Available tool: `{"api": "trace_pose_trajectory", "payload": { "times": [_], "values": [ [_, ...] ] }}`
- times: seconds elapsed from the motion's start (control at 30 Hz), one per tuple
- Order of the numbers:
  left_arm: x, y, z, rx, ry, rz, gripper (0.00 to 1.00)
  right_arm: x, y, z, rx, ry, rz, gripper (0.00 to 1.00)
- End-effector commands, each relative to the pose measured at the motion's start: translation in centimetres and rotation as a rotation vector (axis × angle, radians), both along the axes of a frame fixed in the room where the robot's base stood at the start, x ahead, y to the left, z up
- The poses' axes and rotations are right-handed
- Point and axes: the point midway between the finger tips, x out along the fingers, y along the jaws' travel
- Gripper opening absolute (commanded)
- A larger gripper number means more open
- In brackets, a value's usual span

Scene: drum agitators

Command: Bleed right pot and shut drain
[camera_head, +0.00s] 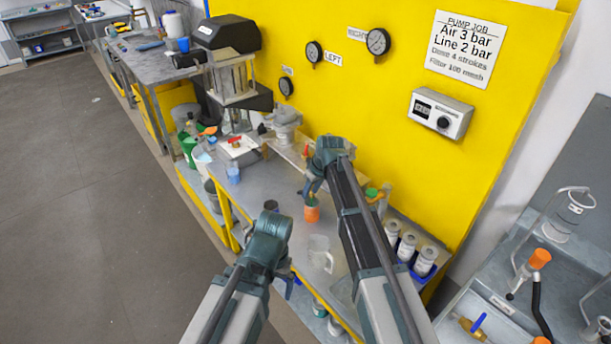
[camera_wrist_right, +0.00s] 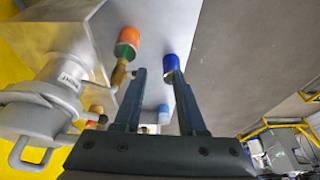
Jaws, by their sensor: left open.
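A grey metal pot (camera_head: 284,120) stands at the yellow panel in the head view; a grey metal vessel (camera_wrist_right: 38,108) with clamp fittings fills the left of the right wrist view. Beside it are an orange-and-green handle (camera_wrist_right: 128,42) on a brass-coloured fitting and a blue handle or cap (camera_wrist_right: 172,64) near the right fingertip. My right gripper (camera_wrist_right: 156,75) is open, with nothing clearly held between its fingers; in the head view it (camera_head: 309,188) is over the bench. My left gripper (camera_head: 270,222) is lower and left, its fingers mostly hidden. I cannot tell which valve is the drain.
An orange cup (camera_head: 311,214), a clear jug (camera_head: 320,252) and white bottles (camera_head: 407,246) stand on the bench (camera_head: 290,236). Gauges (camera_head: 378,42) hang on the yellow panel (camera_head: 330,90). Open grey floor (camera_head: 90,200) lies left.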

Motion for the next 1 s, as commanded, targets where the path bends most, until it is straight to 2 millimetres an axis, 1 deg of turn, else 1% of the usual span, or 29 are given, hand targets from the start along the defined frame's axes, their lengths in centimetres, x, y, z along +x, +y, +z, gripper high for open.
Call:
{"api": "trace_pose_trajectory", "payload": {
  "times": [0.03, 0.13, 0.2, 0.27, 0.47, 0.63, 0.77, 1.0],
  "values": [
    [0.0, 0.0, 1.7, 0.000, 0.000, 0.000, 1.00, 2.4, -0.6, 1.9, 0.008, -0.019, 0.007, 0.40],
    [0.0, 0.0, 2.5, 0.000, 0.000, 0.001, 1.00, 4.5, -1.2, 2.9, 0.019, -0.048, 0.021, 0.40],
    [0.0, 0.0, 2.8, 0.000, 0.000, 0.001, 1.00, 5.2, -1.5, 3.2, 0.022, -0.061, 0.027, 0.40],
    [0.0, 0.0, 2.8, 0.000, 0.000, 0.001, 1.00, 5.5, -1.6, 3.3, 0.024, -0.067, 0.031, 0.40],
    [0.0, 0.0, 2.5, 0.000, 0.000, 0.001, 1.00, 5.5, -1.6, 3.1, 0.024, -0.069, 0.031, 0.40],
    [0.0, 0.0, 1.7, 0.000, 0.000, -0.001, 1.00, 5.7, -1.5, 2.3, 0.024, -0.068, 0.031, 0.40],
    [0.0, 0.0, 0.6, 0.000, 0.000, -0.003, 1.00, 6.1, -1.2, 1.1, 0.024, -0.068, 0.031, 0.40],
    [0.0, 0.0, -2.6, 0.001, 0.001, -0.008, 1.00, 7.1, -0.5, -2.0, 0.024, -0.068, 0.031, 0.40]
  ]
}}
